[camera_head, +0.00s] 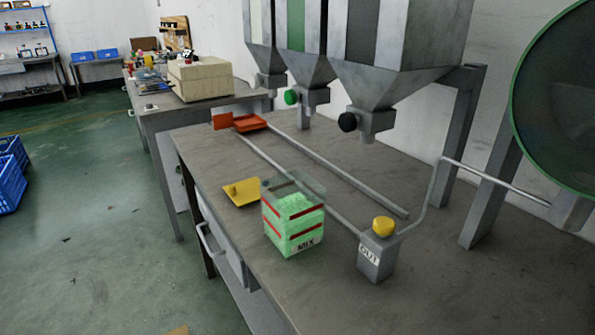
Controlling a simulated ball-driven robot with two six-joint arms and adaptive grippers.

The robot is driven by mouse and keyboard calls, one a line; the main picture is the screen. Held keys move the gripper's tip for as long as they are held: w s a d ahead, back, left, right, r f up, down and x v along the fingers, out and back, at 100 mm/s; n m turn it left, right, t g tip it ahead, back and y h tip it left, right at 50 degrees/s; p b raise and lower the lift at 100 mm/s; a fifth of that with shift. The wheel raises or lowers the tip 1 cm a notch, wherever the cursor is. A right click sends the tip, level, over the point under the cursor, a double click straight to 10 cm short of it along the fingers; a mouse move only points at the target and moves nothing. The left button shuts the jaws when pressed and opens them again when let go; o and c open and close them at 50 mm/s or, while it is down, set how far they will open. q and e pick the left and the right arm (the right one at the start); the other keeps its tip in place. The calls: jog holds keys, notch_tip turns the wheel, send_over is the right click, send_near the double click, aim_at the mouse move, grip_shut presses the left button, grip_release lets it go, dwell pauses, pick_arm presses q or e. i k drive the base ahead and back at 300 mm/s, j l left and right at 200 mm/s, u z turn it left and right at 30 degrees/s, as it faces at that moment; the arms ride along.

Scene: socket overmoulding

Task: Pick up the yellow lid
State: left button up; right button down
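The yellow lid (241,192) lies on the grey metal table (330,290), just left of a clear box. It looks like a flat square plate with a small raised part on top. Its right edge is close to the box; I cannot tell whether they touch. Neither of my grippers is in view.
The clear box (293,218), labelled MIX, holds green granules and has red stripes. To its right stands a grey OUT post (378,257) with a yellow knob (383,226). Rails (340,176) and an orange tray (250,123) lie behind. Hoppers (385,80) hang above. The front right tabletop is clear.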

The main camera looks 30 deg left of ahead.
aim_at(247, 192)
jog(key=k+u, duration=0.1)
jog(key=u, duration=0.65)
jog(key=k+j+u, duration=0.1)
jog(key=u, duration=0.3)
